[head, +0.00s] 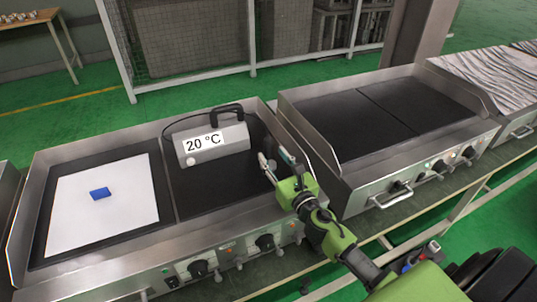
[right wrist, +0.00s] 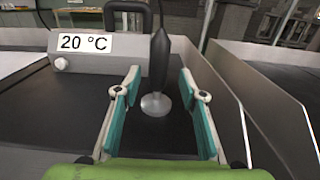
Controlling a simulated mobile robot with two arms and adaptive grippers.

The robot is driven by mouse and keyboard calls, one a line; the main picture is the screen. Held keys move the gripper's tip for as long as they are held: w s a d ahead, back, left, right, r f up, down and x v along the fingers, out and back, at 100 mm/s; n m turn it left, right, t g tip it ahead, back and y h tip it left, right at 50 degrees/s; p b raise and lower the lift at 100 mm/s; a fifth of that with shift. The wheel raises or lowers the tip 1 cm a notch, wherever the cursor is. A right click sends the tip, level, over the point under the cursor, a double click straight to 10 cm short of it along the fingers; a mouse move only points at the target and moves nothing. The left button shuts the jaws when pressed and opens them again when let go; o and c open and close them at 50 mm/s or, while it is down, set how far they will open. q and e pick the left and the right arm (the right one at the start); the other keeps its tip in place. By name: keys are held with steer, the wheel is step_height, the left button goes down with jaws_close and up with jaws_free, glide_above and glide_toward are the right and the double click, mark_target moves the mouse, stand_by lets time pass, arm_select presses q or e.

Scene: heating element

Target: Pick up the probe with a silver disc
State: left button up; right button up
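The probe (right wrist: 159,62) has a black handle and a silver disc (right wrist: 156,104) at its lower end. In the right wrist view it stands upright on the dark griddle plate, disc down, beyond and between my fingertips. My right gripper (right wrist: 160,86) is open, with teal pads on both sides and nothing between them. In the head view the right gripper (head: 274,157) is over the right part of the near griddle; I cannot make out the probe clearly there. My left gripper is not in view.
A grey meter box (head: 212,143) reading 20 °C, with a black handle, stands left of the probe. A blue block (head: 100,193) lies on a white sheet (head: 75,222) on the left plate. The griddle's raised metal side wall (right wrist: 225,95) is close on the right.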

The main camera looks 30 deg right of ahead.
mark_target(270, 153)
steer(key=w, duration=0.4)
steer(key=shift+r, duration=0.1)
jaws_close()
